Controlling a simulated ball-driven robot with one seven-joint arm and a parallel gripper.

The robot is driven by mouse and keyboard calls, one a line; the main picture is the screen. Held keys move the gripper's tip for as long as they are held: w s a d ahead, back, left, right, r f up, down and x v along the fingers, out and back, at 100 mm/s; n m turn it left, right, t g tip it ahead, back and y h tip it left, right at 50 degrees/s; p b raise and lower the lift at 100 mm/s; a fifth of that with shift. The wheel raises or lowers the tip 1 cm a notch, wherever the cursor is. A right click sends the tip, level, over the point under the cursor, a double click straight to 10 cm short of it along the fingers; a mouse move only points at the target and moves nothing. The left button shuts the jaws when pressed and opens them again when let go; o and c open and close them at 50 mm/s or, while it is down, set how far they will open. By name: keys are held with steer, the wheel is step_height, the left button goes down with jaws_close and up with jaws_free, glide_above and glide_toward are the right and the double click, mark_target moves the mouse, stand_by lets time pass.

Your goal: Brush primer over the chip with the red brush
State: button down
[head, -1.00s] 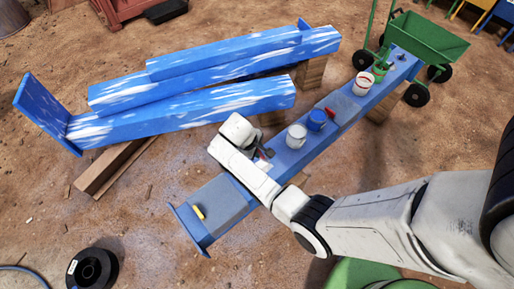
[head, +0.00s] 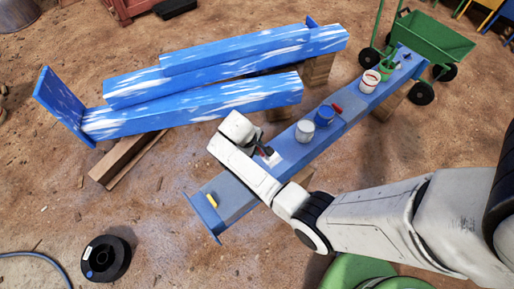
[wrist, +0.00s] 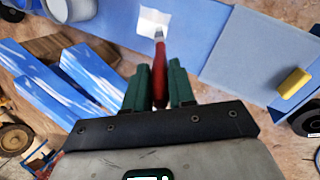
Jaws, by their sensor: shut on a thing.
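My gripper (wrist: 159,88) is shut on the red brush (wrist: 160,66), its dark green fingers on either side of the handle. The brush points away from the gripper, and its pale tip is over the near edge of a white patch (wrist: 150,20) on the blue beam. I cannot tell whether the bristles touch it. No separate chip can be made out; the patch may cover it. In the head view my gripper (head: 262,151) is low over the beam (head: 292,150), beside the white patch (head: 272,160).
Blue-and-white beams (head: 200,109) lie left. A black spool (head: 105,258) is on the ground.

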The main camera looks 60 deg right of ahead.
steer(key=shift+r+p, duration=1.8)
steer(key=shift+r, duration=0.55)
